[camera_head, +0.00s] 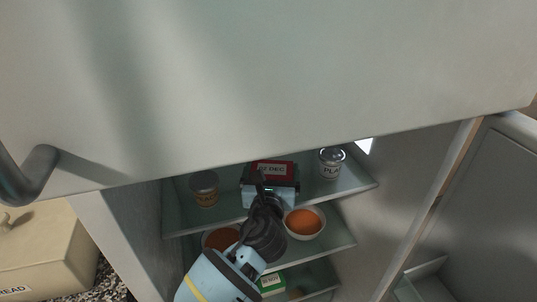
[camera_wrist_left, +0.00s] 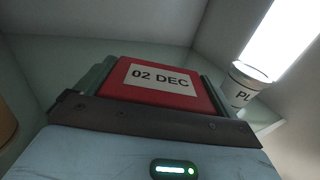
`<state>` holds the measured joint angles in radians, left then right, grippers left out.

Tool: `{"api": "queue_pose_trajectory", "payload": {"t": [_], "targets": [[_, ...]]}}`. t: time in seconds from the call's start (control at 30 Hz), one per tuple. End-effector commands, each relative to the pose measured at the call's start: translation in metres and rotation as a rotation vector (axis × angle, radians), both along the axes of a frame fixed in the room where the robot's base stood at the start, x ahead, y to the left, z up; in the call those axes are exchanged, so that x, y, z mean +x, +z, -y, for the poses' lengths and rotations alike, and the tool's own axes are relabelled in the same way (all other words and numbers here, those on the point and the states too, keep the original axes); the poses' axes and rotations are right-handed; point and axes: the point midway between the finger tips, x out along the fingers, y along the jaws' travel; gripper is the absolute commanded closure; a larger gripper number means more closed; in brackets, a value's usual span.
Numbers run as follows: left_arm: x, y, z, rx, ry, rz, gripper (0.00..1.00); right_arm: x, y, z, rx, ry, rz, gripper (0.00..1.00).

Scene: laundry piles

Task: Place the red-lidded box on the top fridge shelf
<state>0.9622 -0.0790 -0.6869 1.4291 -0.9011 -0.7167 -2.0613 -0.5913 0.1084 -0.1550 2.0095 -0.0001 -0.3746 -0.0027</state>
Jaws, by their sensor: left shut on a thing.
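The red-lidded box (camera_head: 273,169) is at the top fridge shelf (camera_head: 230,212), between two jars. Its red lid carries a white "02 DEC" label, and it also shows in the left wrist view (camera_wrist_left: 158,84). My left gripper (camera_head: 268,186) is shut on the box from the front. The gripper body hides the box's lower part, so I cannot tell if its base touches the shelf. My right gripper is not in view.
On the top shelf a brown-labelled jar (camera_head: 204,189) stands left and a "PLA…" tub (camera_head: 331,163) right. Bowls of orange food (camera_head: 305,222) sit on the shelf below. The upper cabinet door (camera_head: 270,90) overhangs; a bread box (camera_head: 45,250) is at left.

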Motion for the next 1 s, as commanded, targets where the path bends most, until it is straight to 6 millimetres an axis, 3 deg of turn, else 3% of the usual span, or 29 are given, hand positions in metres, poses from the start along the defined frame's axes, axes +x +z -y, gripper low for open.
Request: {"api": "queue_pose_trajectory", "payload": {"t": [0.37, 0.4, 0.77, 1.0], "targets": [[0.000, -0.002, 0.000, 0.001, -0.001, 0.005, 0.44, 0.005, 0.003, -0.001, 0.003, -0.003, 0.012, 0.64], [0.000, -0.003, 0.000, 0.001, -0.001, 0.003, 0.00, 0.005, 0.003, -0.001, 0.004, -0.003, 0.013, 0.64], [-0.001, 0.004, 0.000, -0.001, 0.000, 0.003, 0.00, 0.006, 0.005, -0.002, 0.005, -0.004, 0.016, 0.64], [-0.038, 0.003, -0.003, 0.000, -0.001, 0.003, 0.00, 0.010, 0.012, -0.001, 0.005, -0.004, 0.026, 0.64]]}}
